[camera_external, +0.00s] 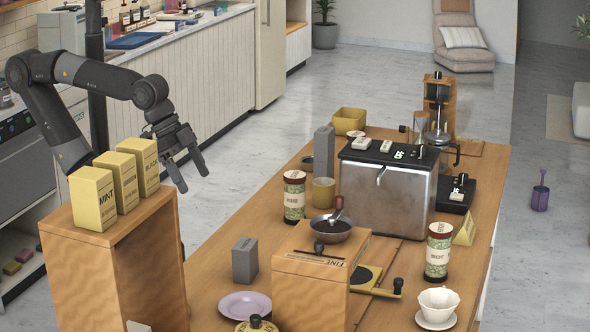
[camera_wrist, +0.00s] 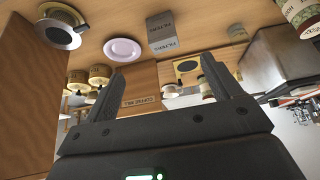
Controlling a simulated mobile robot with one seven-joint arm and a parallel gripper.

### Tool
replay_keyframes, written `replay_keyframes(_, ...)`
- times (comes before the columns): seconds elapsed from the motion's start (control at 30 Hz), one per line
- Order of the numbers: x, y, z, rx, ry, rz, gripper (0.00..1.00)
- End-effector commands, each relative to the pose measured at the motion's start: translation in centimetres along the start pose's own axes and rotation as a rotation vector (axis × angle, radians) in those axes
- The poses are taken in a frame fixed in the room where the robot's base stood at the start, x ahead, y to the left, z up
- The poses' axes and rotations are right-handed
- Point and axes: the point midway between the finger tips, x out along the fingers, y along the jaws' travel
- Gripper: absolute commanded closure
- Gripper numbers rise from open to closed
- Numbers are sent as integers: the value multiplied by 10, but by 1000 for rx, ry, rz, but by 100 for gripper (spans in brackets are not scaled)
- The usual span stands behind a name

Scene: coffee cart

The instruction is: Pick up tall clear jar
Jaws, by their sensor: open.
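A tall clear glass cylinder (camera_external: 419,122), which looks like the tall clear jar, stands on the far part of the wooden counter. It is behind the espresso machine, which hides its lower part, and close beside a glass pot with a dark handle. My gripper (camera_external: 194,182) is open and empty in the air at the left, near the wooden cabinet and far from the jar. In the wrist view my gripper (camera_wrist: 161,65) shows two spread fingers with nothing between them. I cannot make out the jar in the wrist view.
The espresso machine (camera_external: 385,195) fills the counter's middle. Glass pot (camera_external: 438,150), wooden stand (camera_external: 440,95) and yellow bin (camera_external: 349,120) stand at the far end. Yellow boxes (camera_external: 125,180) top the cabinet. Wrist view: grey box (camera_wrist: 161,35), lilac plate (camera_wrist: 123,50).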

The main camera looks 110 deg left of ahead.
Motion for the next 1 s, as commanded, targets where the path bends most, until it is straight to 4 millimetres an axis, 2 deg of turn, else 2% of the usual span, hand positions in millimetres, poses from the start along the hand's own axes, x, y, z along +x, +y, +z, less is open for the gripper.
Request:
replay_keyframes(0.1,0,0,0,0,0,0,25)
replay_keyframes(0.37,-2,0,-2,0,1,0,25)
replay_keyframes(0.47,-16,0,-10,0,4,0,25)
replay_keyframes(0.57,-42,0,-24,0,6,0,25)
replay_keyframes(0.6,-46,-1,-26,-24,-8,4,25)
replay_keyframes(0.77,-26,-6,-22,-266,-102,61,25)
replay_keyframes(1.0,-3,-16,-27,-713,-234,182,25)
